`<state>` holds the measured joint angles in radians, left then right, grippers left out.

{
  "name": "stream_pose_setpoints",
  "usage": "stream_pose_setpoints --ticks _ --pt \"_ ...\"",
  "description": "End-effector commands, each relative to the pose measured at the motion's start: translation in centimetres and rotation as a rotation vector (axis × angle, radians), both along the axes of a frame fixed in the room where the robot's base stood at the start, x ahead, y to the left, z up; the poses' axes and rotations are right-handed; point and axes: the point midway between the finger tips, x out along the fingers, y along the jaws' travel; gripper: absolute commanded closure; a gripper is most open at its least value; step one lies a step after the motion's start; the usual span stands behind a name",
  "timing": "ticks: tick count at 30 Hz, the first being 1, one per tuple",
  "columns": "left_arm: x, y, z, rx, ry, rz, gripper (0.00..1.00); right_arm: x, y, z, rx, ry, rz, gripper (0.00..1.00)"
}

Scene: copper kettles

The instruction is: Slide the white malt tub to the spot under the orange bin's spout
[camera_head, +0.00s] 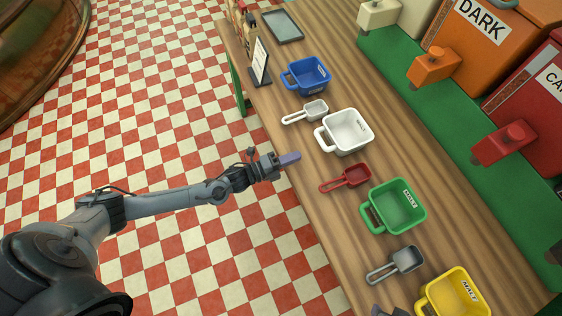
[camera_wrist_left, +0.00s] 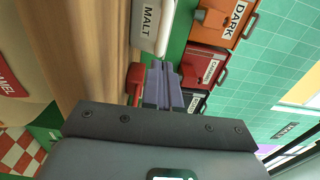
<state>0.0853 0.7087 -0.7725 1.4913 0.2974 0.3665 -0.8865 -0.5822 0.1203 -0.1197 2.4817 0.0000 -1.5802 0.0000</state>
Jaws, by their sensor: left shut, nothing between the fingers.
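The white malt tub (camera_head: 350,134) stands upright on the wooden counter, its handle towards the front edge; its MALT label shows in the left wrist view (camera_wrist_left: 148,25). The orange bin (camera_head: 490,35), labelled DARK, stands on the green strip behind, with its spout (camera_head: 434,66) facing the counter, up and right of the tub. It also shows in the left wrist view (camera_wrist_left: 222,22). My left gripper (camera_head: 291,159) is shut and empty at the counter's front edge, left of and below the tub, apart from it. My right gripper does not show clearly.
A white scoop (camera_head: 306,112) and blue tub (camera_head: 308,76) lie beyond the white tub. A red scoop (camera_head: 347,177), green tub (camera_head: 397,207), grey scoop (camera_head: 397,264) and yellow tub (camera_head: 453,295) lie nearer. The counter between white tub and orange spout looks clear.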

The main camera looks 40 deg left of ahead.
Motion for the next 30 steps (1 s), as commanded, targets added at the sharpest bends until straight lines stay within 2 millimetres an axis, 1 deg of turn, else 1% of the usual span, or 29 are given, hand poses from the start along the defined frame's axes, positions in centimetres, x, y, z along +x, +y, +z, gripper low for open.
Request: stream_pose_setpoints --ticks 1,6,12,18,30 --pt "0.9 -0.6 0.1 -0.002 -0.003 -0.001 1.00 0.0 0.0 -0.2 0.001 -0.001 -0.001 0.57" --pt "3.4 -2.1 0.0 -0.002 -0.001 0.000 1.00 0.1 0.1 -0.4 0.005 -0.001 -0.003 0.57" --pt "5.4 -3.3 0.0 -0.002 -0.001 0.000 1.00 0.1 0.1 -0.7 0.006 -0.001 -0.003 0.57" --pt "6.2 -3.8 0.0 -0.001 0.000 0.000 1.00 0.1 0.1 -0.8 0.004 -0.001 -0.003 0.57" --pt "6.3 -3.8 0.0 -0.001 0.001 0.001 1.00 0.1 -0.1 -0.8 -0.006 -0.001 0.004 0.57"
